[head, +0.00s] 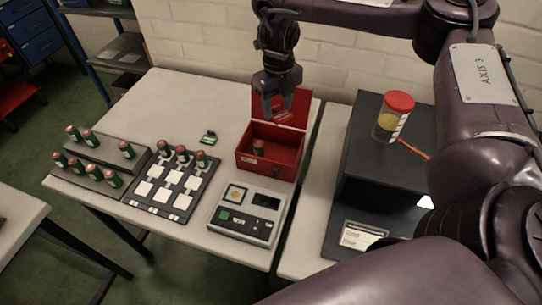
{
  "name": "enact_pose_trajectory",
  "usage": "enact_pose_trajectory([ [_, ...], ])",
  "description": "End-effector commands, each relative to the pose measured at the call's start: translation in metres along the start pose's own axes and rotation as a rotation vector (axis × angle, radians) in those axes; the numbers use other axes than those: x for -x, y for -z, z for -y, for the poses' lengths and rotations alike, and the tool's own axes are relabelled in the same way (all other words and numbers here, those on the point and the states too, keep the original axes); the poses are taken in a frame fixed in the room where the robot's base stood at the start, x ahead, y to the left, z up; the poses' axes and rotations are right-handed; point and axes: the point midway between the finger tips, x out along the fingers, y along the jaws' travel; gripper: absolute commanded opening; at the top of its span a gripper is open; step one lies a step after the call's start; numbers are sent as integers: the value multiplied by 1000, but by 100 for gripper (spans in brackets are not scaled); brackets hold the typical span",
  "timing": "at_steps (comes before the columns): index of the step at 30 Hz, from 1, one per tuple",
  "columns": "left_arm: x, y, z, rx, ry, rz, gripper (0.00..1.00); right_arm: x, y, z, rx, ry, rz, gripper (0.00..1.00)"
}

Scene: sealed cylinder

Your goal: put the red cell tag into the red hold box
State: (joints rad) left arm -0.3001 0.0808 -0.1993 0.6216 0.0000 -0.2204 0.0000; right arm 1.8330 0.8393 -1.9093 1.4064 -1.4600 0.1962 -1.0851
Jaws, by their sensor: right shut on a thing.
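The red hold box (267,166) stands on the table with its lid (292,108) raised at the back. One green cell with a reddish cap (258,148) stands inside it at the left. My right gripper (275,112) points down over the box, in front of the open lid. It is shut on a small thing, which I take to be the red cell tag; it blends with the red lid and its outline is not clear. My left gripper is not in view.
A grey device (246,228) stands in front of the box. A black tray (165,208) with white squares and several cells is left of it, then a stepped rack (133,166) of cells. A small green item (209,138) lies behind the tray. A red-lidded jar (394,118) stands on a dark cabinet.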

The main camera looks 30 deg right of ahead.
Motion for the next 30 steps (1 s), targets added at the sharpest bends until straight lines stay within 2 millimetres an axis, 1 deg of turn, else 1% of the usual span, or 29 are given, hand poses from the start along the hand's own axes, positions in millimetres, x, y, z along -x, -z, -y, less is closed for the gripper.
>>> enact_pose_trajectory([
  [3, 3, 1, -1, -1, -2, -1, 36, 2, -1, 8, 146, 1, 0, 27],
  [6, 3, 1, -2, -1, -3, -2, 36, 1, -2, 11, 218, 1, -1, 27],
  [8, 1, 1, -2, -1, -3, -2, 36, -4, -1, 12, 241, 1, -2, 27],
  [11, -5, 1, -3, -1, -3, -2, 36, -23, 0, 12, 253, -1, -6, 27],
  [19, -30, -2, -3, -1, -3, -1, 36, -97, 0, 12, 250, -2, -7, 27],
  [20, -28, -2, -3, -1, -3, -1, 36, -102, 0, 12, 251, -1, -8, 27],
  [22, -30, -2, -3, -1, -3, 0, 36, -119, 0, 12, 249, -1, -6, 27],
  [24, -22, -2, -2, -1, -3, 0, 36, -129, -1, 12, 251, 1, -5, 27],
  [27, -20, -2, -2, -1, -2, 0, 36, -145, -1, 12, 251, 2, -4, 27],
  [30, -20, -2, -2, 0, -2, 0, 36, -154, -2, 12, 250, 2, -3, 27],
])
